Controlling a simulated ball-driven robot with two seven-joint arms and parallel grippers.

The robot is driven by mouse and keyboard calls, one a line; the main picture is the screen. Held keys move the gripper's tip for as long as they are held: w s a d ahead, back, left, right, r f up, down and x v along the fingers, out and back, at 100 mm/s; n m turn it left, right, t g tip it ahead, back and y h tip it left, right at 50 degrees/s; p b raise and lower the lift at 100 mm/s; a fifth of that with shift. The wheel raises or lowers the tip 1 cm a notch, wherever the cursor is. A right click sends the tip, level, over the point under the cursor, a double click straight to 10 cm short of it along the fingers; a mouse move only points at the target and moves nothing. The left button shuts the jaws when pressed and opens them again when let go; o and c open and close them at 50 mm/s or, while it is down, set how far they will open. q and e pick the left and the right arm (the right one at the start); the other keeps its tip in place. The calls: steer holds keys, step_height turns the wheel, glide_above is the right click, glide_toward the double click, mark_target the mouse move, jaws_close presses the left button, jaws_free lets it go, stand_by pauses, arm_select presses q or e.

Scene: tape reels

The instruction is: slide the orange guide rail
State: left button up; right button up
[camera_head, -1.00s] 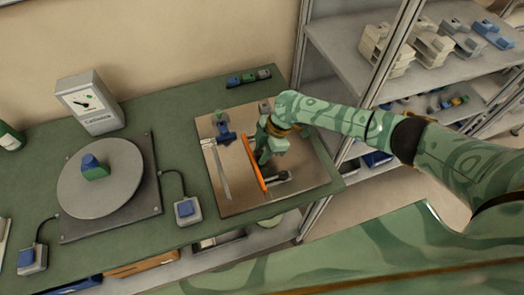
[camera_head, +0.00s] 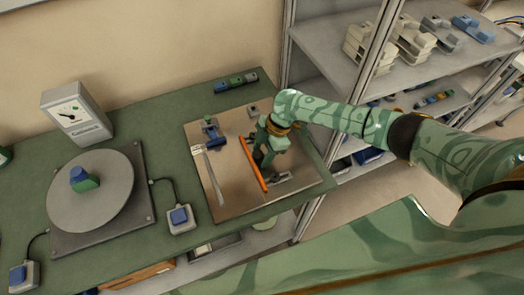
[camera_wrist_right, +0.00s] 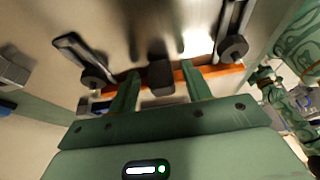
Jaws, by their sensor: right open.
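The orange guide rail (camera_head: 253,165) lies slanted across the tan board (camera_head: 228,199). In the right wrist view the orange rail (camera_wrist_right: 228,70) runs across the picture beyond the fingers, with a dark block (camera_wrist_right: 160,76) at its middle. My right gripper (camera_head: 263,158) is over the board, just right of the rail. In the right wrist view its two green fingers (camera_wrist_right: 160,92) are spread apart, one on each side of the dark block. I cannot tell whether they touch it. My left gripper is out of view.
A blue clamp (camera_head: 212,134) and a pale metal strip (camera_head: 209,177) lie left of the rail. A slotted metal bracket (camera_head: 290,181) is at the rail's near end. A turntable (camera_head: 92,207) and a blue button box (camera_head: 180,219) stand farther left. Shelves (camera_head: 335,45) rise at the right.

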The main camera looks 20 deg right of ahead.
steer(key=p+v, duration=0.3)
steer(key=v, duration=1.3)
steer(key=shift+d, duration=0.15)
steer(key=shift+s, duration=0.1)
